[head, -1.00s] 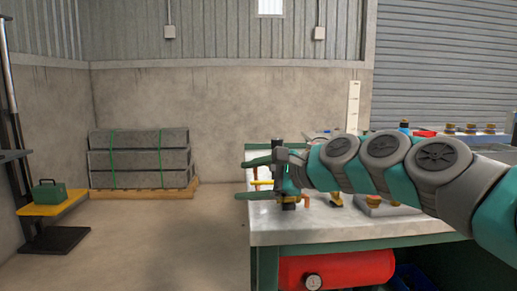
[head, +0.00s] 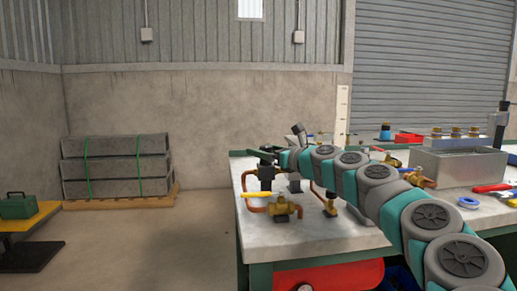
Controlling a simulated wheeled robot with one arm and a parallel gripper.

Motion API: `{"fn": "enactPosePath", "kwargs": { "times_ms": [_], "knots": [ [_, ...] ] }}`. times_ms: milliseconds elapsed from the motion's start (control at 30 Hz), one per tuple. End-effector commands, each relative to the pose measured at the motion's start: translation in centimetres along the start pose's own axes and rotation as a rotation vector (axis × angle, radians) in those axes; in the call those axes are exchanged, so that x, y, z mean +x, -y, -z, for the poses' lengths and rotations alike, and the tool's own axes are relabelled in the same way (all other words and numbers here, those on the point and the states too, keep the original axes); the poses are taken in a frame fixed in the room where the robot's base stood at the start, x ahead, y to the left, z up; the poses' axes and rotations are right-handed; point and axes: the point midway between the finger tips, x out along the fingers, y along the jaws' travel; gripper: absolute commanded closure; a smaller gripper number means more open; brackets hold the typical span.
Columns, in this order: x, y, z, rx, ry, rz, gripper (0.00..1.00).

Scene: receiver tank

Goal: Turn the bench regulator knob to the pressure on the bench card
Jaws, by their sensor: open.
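My gripper (head: 254,157) is over the left end of the workbench (head: 340,240), with my arm reaching in from the right. Its dark fingers point left and it holds nothing that I can see. Below it are copper pipework and a brass valve (head: 283,208) with a yellow lever (head: 257,194). Another brass fitting (head: 330,207) stands to the right, partly behind my arm. I cannot pick out the regulator knob or a readable bench card; my arm covers part of the bench.
A red tank (head: 330,277) with a gauge (head: 305,287) lies under the bench. A grey metal box (head: 457,166), red pliers (head: 490,188) and blue tape (head: 467,202) are on the right. A strapped stack (head: 115,165) stands on a pallet at left. The floor between is clear.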

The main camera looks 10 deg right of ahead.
Motion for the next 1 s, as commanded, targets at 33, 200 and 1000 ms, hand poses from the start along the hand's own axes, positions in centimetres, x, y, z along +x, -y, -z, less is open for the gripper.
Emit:
{"fn": "enactPosePath", "kwargs": {
  "times_ms": [33, 200, 1000],
  "knots": [
    [0.6, -0.1, 0.0, 0.0, -0.001, -0.002, 0.22],
    [1.6, 0.0, -0.1, 0.0, 0.001, -0.001, 0.22],
    [2.1, -0.1, 0.0, -0.001, 0.0, -0.001, 0.66]
  ]
}}
